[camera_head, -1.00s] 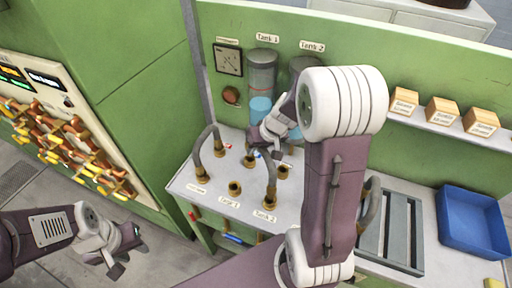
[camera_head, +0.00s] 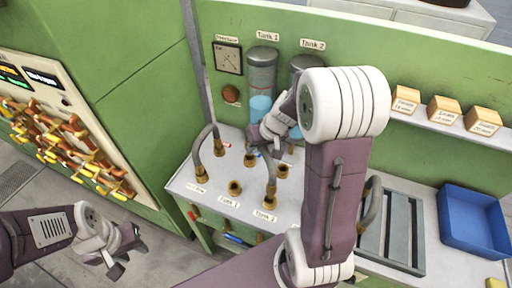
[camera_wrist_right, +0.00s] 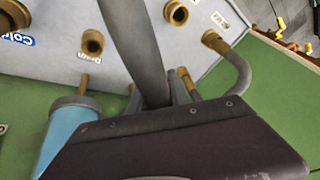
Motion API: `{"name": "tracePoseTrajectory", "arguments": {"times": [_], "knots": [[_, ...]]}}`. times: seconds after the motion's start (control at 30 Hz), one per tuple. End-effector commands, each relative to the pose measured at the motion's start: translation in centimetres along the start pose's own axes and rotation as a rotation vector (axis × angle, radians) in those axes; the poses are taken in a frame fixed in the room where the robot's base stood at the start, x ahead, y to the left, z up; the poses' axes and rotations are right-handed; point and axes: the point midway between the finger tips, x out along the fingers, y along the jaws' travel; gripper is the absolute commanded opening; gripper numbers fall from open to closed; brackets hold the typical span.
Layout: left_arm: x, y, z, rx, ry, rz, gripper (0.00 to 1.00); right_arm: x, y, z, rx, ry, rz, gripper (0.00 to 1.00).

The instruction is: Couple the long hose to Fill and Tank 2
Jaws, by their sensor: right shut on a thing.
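In the head view, a grey hose (camera_head: 270,172) has one brass end low at the front port by the Tank 2 label (camera_head: 265,215). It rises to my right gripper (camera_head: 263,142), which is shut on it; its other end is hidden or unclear. In the right wrist view this hose (camera_wrist_right: 140,40) runs up from my right gripper (camera_wrist_right: 168,98). Another grey hose (camera_head: 198,147) arches between two ports at the left of the bench; the label by its front end is too small to read. My left gripper (camera_head: 122,252) hangs empty at lower left; its jaw opening is unclear.
Free brass ports show in the head view, one (camera_head: 234,188) by the Tank 1 label. Two tanks (camera_head: 262,75) stand behind. My right arm covers the bench middle. A grey rack (camera_head: 395,235) and blue bin (camera_head: 472,222) lie right. A hand-valve panel (camera_head: 70,140) stands left.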

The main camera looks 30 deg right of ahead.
Motion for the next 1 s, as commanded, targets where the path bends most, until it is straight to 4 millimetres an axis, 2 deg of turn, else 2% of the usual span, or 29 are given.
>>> {"name": "tracePoseTrajectory", "arguments": {"times": [1.0], "knots": [[1.9, 0.0, 0.2, 0.0, 0.0, 0.0, 0.36, 1.6, 0.3, 0.6, 0.0, 0.001, 0.0, 0.0]]}}
